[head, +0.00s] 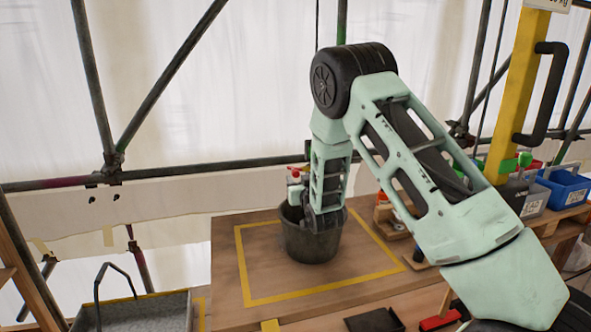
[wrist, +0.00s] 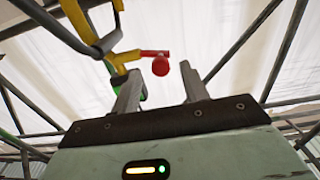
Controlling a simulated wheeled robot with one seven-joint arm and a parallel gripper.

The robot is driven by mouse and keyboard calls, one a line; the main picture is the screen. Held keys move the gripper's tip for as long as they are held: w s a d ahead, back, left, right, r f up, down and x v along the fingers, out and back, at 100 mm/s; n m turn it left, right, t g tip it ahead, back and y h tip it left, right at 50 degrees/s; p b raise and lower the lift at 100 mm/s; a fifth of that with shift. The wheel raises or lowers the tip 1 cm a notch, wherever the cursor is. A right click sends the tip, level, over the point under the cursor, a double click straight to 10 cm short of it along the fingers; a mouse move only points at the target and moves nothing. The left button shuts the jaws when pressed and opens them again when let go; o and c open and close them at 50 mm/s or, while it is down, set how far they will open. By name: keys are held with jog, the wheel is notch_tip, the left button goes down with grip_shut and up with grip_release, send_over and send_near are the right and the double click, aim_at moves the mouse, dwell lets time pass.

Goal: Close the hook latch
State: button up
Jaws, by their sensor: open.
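In the wrist view my gripper (wrist: 161,71) is open, its two grey fingers spread with nothing clearly held. A red piece with a round knob (wrist: 160,66) shows between the fingertips in the picture; it appears to lie beyond them, though the distance is unclear. It joins a yellow part (wrist: 122,60) with a green bit (wrist: 143,95) low down. I take this for the latch, but cannot tell its hook or catch. In the head view my arm bends down at the dark bucket (head: 308,243); my fingers are not clearly visible there.
The bucket stands on a wooden table (head: 255,265) inside a yellow outline. A yellow post (head: 518,90) with a black handle (head: 543,95) rises at right, near blue bins (head: 563,188). A grey tray (head: 140,312) is front left. Scaffold poles (head: 98,90) cross behind.

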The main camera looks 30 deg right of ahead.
aim_at(297, 176)
jog(key=shift+p+x, duration=0.65)
jog(key=shift+x, duration=1.8)
grip_shut()
